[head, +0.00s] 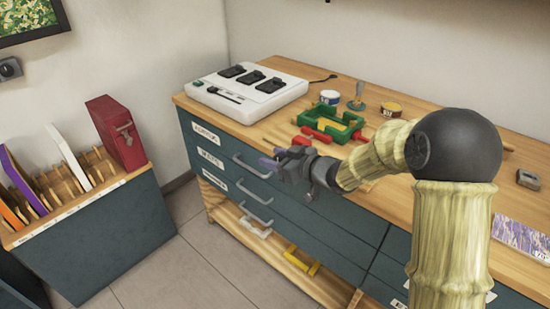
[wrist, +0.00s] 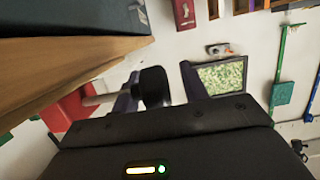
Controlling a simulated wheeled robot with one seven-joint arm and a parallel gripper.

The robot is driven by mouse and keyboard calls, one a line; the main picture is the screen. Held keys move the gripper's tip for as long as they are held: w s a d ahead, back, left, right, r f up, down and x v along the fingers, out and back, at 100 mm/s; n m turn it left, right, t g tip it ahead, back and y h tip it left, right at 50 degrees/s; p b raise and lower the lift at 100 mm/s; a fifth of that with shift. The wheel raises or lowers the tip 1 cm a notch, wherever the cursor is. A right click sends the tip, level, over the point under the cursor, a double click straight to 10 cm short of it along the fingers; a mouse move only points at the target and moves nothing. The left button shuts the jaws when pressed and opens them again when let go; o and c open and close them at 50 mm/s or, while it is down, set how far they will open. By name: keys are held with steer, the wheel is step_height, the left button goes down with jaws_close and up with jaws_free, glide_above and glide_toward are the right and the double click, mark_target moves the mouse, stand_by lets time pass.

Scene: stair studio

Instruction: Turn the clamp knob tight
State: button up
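In the wrist view the red clamp body (wrist: 68,110) is at left. A pale metal rod runs from it toward a round black clamp knob (wrist: 155,87). My gripper (head: 284,162) is in front of the bench edge, by the clamp, and hides the knob in the head view. In the wrist view my dark purple fingers (wrist: 158,72) stand apart on either side of the knob. A gap shows right of the knob; contact on the left is unclear.
The wooden bench (head: 275,125) carries a white charger unit (head: 247,91), small tins (head: 329,97) and a brush in a holder (head: 358,98). Drawer handles (head: 251,166) stick out below the edge. A rack with a red case (head: 116,133) stands at left; floor lies between.

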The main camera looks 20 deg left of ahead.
steer(key=shift+s+d+r, duration=0.1)
steer(key=shift+d+r, duration=0.1)
steer(key=shift+d, duration=0.4)
steer(key=p+v, duration=0.2)
steer(key=v, duration=1.4)
steer(key=shift+s, duration=0.2)
steer(key=shift+f, duration=0.1)
